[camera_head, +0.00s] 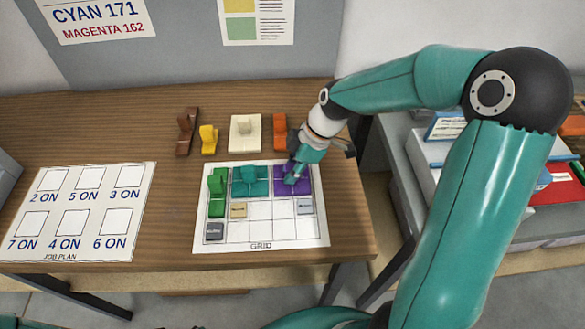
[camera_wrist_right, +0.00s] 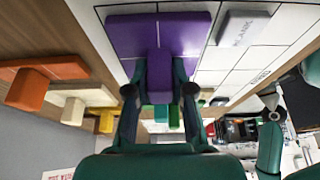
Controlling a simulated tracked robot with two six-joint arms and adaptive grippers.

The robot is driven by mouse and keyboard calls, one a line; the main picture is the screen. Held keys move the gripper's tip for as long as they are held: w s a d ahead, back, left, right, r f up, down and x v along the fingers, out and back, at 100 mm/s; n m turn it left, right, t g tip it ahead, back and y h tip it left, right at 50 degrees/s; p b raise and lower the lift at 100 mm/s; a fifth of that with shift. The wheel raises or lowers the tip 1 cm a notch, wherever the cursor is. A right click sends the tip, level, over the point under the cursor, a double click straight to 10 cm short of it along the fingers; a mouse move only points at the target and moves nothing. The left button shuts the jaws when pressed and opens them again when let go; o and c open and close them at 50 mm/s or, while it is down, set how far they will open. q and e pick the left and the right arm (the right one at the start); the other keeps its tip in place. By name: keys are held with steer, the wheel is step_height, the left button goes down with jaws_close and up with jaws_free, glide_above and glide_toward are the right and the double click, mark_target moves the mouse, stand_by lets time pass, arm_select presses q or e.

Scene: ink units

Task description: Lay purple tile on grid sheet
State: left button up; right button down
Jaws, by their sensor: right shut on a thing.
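The grid sheet (camera_head: 238,238) lies on the wooden table. The purple tile (camera_head: 303,187) is at the sheet's upper right corner, right of the teal tile (camera_head: 238,187). In the right wrist view, the purple tile (camera_wrist_right: 125,38) is wide, with a raised grip. My right gripper (camera_head: 291,178) is shut on this grip, its two fingers (camera_wrist_right: 160,72) on either side. The gripper and arm hide part of the tile in the head view. I cannot tell whether the tile touches the sheet. My left gripper is not seen.
On the sheet are a green tile (camera_head: 217,185) and small grey and tan blocks. Brown, yellow (camera_head: 208,139), cream (camera_head: 245,132) and orange (camera_head: 280,130) pieces stand behind it. The job plan sheet (camera_head: 78,212) lies left. The table's right edge is close to the grid sheet.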

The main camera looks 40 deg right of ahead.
steer(key=shift+f, duration=0.1)
steer(key=c, duration=1)
jaws_free()
steer(key=v, duration=1.2)
